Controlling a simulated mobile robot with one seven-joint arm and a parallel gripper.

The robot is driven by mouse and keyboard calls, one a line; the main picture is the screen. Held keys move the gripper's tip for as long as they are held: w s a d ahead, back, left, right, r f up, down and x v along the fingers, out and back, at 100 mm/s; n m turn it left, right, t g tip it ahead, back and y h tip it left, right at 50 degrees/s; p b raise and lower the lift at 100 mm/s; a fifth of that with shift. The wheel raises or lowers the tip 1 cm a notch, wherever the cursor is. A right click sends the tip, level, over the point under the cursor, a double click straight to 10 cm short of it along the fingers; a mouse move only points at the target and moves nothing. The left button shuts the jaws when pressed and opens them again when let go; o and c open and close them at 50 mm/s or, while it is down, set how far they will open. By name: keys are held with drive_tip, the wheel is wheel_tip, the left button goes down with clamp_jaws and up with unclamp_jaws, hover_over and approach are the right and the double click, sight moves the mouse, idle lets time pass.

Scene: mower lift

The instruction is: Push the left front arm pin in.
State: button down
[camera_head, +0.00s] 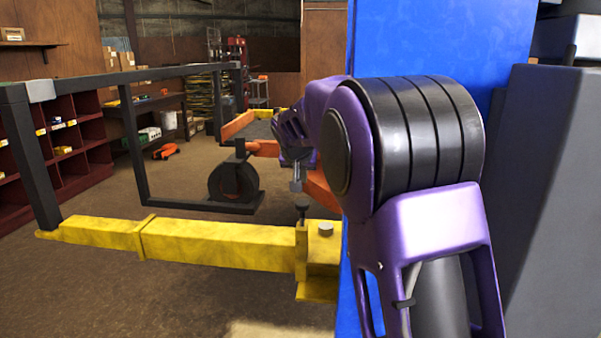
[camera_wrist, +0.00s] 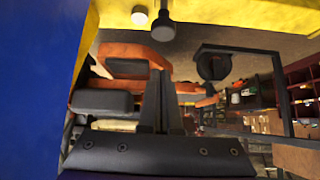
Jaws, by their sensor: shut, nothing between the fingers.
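The arm pin (camera_head: 302,212) has a dark round knob on a short shaft. It stands upright, sticking up out of the inner end of the yellow front arm (camera_head: 220,243), near the blue post. In the wrist view the pin's dark knob (camera_wrist: 162,29) shows at the top, beside a pale round cap. My gripper (camera_head: 297,186) is shut and empty, pointing down just above the pin's knob with what looks like a small gap. Its closed fingers (camera_wrist: 160,74) also show in the wrist view. How far the pin's shaft sits inside the arm is hidden.
The blue post (camera_head: 440,35) rises close on the right, behind my arm. A silver cap (camera_head: 325,230) sits on the yellow arm beside the pin. A dark frame with a black wheel (camera_head: 233,181) stands behind the arm. The floor in front is clear.

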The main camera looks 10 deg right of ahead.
sight(302, 205)
drive_tip(key=x, duration=0.4)
wheel_tip(302, 205, down, 3)
drive_tip(key=shift+a+r+b, duration=0.1)
drive_tip(key=shift+r+b, duration=0.15)
drive_tip(key=shift+b, duration=0.1)
drive_tip(key=shift+f, duration=0.65)
